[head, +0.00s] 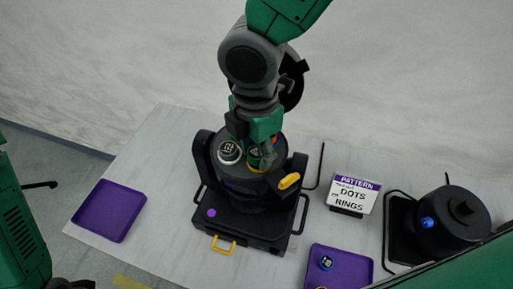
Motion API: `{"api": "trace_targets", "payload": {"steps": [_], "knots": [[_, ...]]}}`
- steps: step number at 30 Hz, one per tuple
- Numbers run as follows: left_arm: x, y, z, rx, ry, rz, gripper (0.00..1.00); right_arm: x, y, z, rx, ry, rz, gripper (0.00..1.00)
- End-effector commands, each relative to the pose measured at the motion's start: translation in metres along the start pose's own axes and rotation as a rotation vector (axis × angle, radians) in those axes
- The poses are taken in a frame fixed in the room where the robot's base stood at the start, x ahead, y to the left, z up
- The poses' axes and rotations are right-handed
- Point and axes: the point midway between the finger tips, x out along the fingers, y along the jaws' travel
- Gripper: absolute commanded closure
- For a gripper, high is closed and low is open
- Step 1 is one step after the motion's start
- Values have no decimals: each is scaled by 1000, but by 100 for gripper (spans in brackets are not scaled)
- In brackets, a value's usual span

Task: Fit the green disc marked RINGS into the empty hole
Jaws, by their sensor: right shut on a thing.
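The black moving-head lamp (248,222) stands in the middle of the table, its round face up. A white-and-black disc (229,151) with small lettering sits on the left of that face. My right gripper (256,148) reaches down from above and is shut on a green disc (255,161) with a yellowish edge, at the right part of the face. The fingers cover most of this disc, so its marking and whether it is seated or just above a hole cannot be told. My left gripper is not recognisable in view.
A purple tray (83,210) at left looks empty. A sign (353,194) reads PATTERN, DOTS, RINGS. A second black lamp (449,222) with a blue knob stands at right.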

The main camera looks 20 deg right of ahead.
Motion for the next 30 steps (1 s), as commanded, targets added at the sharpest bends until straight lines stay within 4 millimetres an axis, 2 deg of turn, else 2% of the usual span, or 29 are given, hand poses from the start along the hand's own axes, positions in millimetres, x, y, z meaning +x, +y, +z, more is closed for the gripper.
{"api": "trace_targets", "payload": {"steps": [17, 18, 19, 20, 30], "knots": [[3, 0, 0, 0, 0, 0, 44, 8, 0, 1, 0, 1, 0, 88], [3, 0, 0, 0, 0, 0, 44, 7, 0, 2, 0, 2, 0, 58], [3, 0, 0, 0, 0, 0, 44, 7, 0, 2, 0, 2, 0, 47], [2, 0, 0, 0, 0, 0, 44, 7, 0, 2, 0, 1, 0, 44], [2, 0, 0, 0, 0, 0, 44, 7, 0, 0, 0, 0, 0, 44]]}}
